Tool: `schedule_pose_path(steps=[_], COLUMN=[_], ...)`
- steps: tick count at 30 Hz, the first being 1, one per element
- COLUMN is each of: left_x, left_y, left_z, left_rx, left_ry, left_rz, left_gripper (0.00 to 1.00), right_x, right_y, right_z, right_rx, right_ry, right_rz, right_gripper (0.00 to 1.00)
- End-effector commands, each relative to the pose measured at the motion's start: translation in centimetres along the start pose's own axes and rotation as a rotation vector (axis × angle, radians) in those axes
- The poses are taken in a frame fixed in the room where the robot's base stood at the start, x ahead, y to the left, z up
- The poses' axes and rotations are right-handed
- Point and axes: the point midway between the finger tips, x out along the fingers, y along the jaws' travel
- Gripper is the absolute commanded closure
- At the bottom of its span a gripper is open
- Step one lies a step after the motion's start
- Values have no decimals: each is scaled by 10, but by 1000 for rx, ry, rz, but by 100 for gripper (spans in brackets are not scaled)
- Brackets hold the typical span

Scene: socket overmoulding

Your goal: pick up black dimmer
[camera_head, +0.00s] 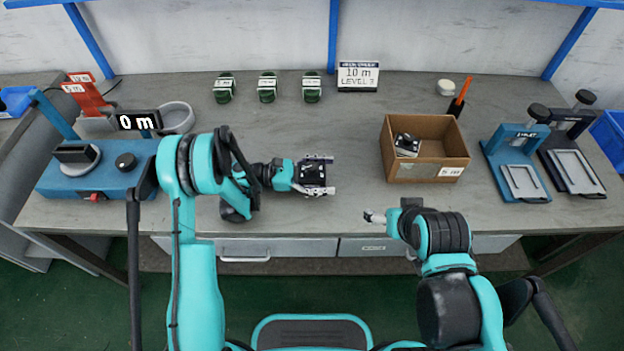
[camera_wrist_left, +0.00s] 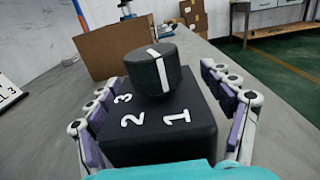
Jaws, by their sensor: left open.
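The black dimmer (camera_wrist_left: 155,122) is a dark square block with a round knob on top, a white stripe on the knob and white numerals 1, 2 and 3. In the head view the dimmer (camera_head: 312,174) is at the middle of the grey table. My left gripper (camera_head: 319,174) is open, with one finger on each side of the dimmer. In the left wrist view the fingers of my left gripper (camera_wrist_left: 157,78) flank the block, with a visible gap on the right. My right gripper (camera_head: 374,216) is by the table's front edge, away from the dimmer; its jaw opening is too small to judge.
An open cardboard box (camera_head: 430,170) with a black-and-white item (camera_head: 407,145) inside stands to the right. Several green containers (camera_head: 267,87) and a sign (camera_head: 358,76) are at the back. A blue machine (camera_head: 100,180) is left; two clamp stations (camera_head: 515,165) are right.

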Motion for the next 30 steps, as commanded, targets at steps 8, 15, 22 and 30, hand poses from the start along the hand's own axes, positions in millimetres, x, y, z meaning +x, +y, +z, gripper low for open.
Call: schedule_pose_path(steps=[8,15,22,30], left_x=[0,0,0,8], left_y=[0,0,0,-7], left_z=[0,0,9,51], left_rx=[0,0,0,0], left_ry=[0,0,0,0], left_rz=[0,0,0,-4], left_gripper=[68,68,68,69], right_x=[0,0,-4,-23], right_y=[0,0,0,0], right_z=[0,0,-3,-17], right_rx=[0,0,0,0], right_ry=[0,0,0,0], right_rz=[0,0,0,0], right_gripper=[20,20,20,20])
